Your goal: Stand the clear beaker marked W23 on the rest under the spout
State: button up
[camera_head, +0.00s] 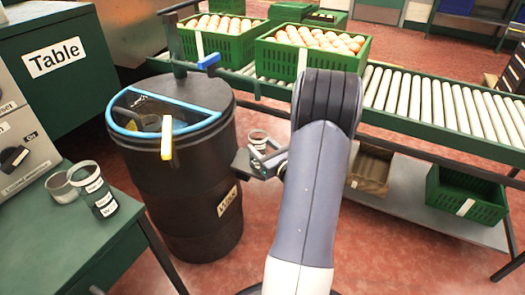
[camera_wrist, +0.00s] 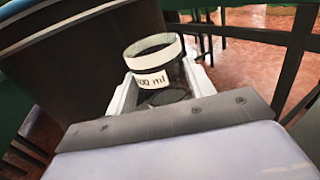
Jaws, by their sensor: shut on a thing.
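My gripper (camera_head: 264,160) is shut on a clear beaker (camera_head: 257,136), to the right of the black barrel and above the floor. In the wrist view the held beaker (camera_wrist: 152,78) sits between the pale fingers, with a white rim band and a label ending in "00 ml". I see no W23 on its visible side. Another clear beaker (camera_head: 100,196) with white labels stands on the green table at left; its lettering is too small to read surely. A greyish cup (camera_head: 61,187) stands beside it. I cannot make out a spout or its rest for certain.
The black barrel (camera_head: 185,205), labelled like "Wax", has a blue-rimmed open top and a yellow handle-like part (camera_head: 166,137). A blue lever (camera_head: 208,61) is above it. A grey control box (camera_head: 22,140) stands left.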

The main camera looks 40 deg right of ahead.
jog(key=shift+r, duration=0.1)
jog(key=shift+f, duration=0.25)
jog(key=o, duration=1)
jog(key=shift+r, duration=0.2)
jog(key=shift+s+r, duration=0.1)
jog(key=shift+s, duration=0.15)
jog(key=s, duration=0.4)
jog(key=s+p, duration=0.1)
jog(key=s, duration=0.2)
jog(key=s+a+p, duration=0.1)
jog(key=s, duration=0.3)
jog(key=shift+s, duration=0.3)
